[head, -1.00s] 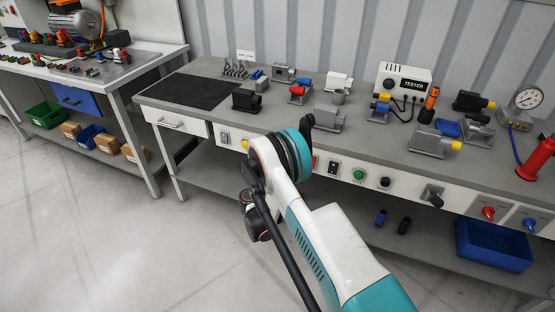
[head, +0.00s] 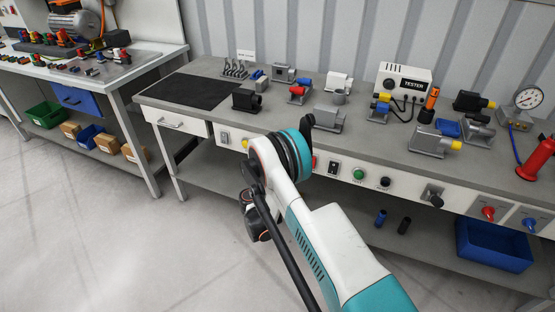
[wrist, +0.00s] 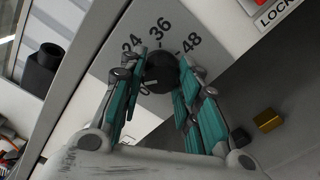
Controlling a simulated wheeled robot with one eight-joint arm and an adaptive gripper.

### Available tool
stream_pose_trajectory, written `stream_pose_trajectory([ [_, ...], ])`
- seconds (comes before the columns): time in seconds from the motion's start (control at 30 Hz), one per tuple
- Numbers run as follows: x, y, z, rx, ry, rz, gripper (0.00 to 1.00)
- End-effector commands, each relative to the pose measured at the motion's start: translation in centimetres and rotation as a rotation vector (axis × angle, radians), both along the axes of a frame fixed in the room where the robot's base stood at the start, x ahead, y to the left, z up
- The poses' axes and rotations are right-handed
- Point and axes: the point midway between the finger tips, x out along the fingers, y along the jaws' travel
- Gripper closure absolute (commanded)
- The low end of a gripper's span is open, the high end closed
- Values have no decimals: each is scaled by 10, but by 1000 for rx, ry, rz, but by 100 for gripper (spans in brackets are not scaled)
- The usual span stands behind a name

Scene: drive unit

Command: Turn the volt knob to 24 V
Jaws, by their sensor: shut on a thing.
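The volt knob (wrist: 158,84) is black and round, on a light panel plate printed 24, 36 and 48, with a 0 partly hidden near the fingers. In the wrist view my gripper (wrist: 162,63) has its teal-padded fingers on both sides of the knob, shut on it. The knob's pointer is not clear, so I cannot tell its setting. In the head view my arm hides the knob and the fingers.
A LOCK label (wrist: 278,14) lies near the knob. The tester (head: 405,78) and several parts stand on the bench top.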

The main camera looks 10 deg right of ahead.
Motion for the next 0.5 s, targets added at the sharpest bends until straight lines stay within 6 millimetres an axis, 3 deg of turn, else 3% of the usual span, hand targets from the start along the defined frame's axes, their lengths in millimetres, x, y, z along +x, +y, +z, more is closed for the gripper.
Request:
stream_pose_trajectory([
  [0.5, -1, 0, -1, 396, -286, -2, 94],
])
